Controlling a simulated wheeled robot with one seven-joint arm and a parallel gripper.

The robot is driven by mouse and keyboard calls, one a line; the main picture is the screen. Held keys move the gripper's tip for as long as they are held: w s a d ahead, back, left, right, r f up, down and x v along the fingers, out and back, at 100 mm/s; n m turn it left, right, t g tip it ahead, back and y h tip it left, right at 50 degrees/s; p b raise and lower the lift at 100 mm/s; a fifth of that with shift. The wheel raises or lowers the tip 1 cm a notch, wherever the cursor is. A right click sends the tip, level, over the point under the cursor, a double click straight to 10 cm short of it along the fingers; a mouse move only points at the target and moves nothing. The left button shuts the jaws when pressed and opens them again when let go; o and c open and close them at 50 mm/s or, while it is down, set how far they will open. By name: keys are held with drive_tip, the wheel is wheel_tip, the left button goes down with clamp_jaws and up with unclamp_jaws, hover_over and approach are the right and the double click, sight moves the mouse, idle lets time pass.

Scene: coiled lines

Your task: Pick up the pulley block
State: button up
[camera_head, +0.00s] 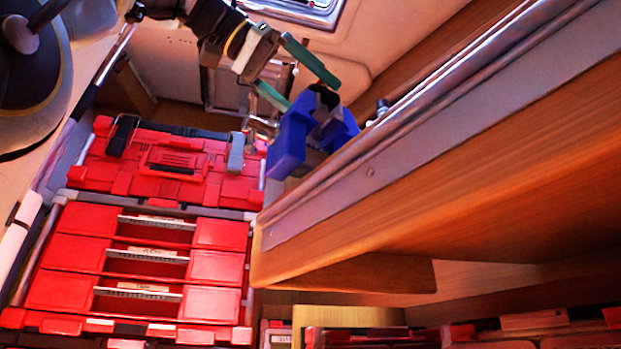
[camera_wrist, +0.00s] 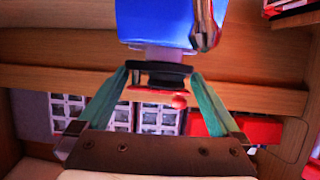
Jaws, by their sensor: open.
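My gripper (camera_head: 311,95) has two green fingers spread apart, just above a blue block-shaped thing (camera_head: 286,147) at the left end of the wooden shelf. A dark part (camera_head: 326,97) shows at the blue thing's top, near the fingertips. In the wrist view the blue thing (camera_wrist: 155,22) fills the top middle, beyond the fingertips of my gripper (camera_wrist: 158,74). A black piece (camera_wrist: 160,74) with a red strip below it shows between the tips; I see no clear grip on it. I cannot tell for sure which of these is the pulley block.
The wooden shelf (camera_head: 480,160) with a metal rail (camera_head: 400,125) along its edge runs up to the right. Stacked red toolboxes (camera_head: 165,165) stand at the left, below my gripper. More red cases (camera_head: 535,325) lie under the shelf.

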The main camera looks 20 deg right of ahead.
sight(329, 112)
drive_tip(key=x, duration=0.4)
drive_tip(key=shift+d+f+b, duration=0.2)
drive_tip(key=shift+f+b, duration=0.05)
drive_tip(key=shift+b, duration=0.05)
drive_tip(key=shift+c, duration=0.2)
drive_tip(key=c, duration=1.4)
